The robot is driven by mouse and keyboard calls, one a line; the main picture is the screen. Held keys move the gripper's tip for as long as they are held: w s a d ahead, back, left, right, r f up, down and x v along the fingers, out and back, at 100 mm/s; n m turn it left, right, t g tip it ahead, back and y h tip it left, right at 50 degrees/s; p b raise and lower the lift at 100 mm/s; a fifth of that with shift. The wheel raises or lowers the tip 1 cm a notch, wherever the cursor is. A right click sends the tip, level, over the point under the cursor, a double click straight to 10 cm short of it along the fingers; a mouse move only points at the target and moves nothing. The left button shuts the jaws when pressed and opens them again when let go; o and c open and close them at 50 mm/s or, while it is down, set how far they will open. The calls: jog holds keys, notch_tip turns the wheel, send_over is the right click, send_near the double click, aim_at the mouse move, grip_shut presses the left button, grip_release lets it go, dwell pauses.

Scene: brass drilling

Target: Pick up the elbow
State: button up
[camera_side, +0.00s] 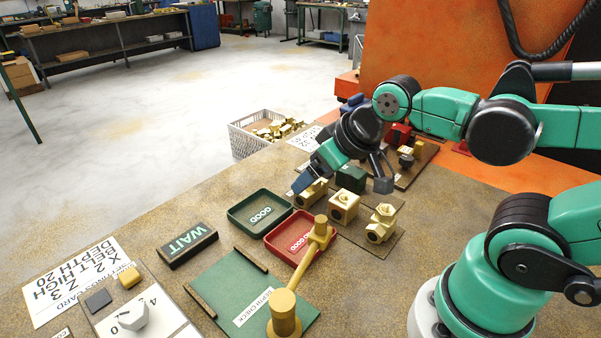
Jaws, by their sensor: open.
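Three brass-coloured fittings stand in a row on a brown board. The near right fitting (381,224) has a round opening facing forward and a raised top port, and looks most like an elbow. The middle fitting (344,206) is a block with a hex top. The far left fitting (312,193) is partly hidden by a finger, so I cannot tell its shape. My gripper (343,183) is open and empty, its fingers spread and pointing down, close to the far left and middle fittings. I cannot tell whether it touches either.
A green block (351,177) stands behind the fittings. A green GOOD tray (240,225) and a red NO GOOD tray (275,246) lie to the left. A brass depth-check post with an arm (303,268) rises in front. A WAIT block (187,247) is further left.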

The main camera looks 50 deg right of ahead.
aim_at(387, 211)
jog(key=s+d+f+m+g, duration=0.1)
jog(key=s+d+m+g, duration=0.1)
jog(key=d, duration=0.1)
jog(key=s+d+f+m+g, duration=0.1)
jog(key=s+d+m+g, duration=0.1)
jog(key=s+d, duration=0.1)
jog(key=s+d+f+m+g, duration=0.2)
jog(key=d+g, duration=0.1)
jog(key=d, duration=0.1)
jog(key=shift+s, duration=0.4)
jog(key=shift+f, duration=2.7)
jog(key=shift+c, duration=0.2)
grip_shut()
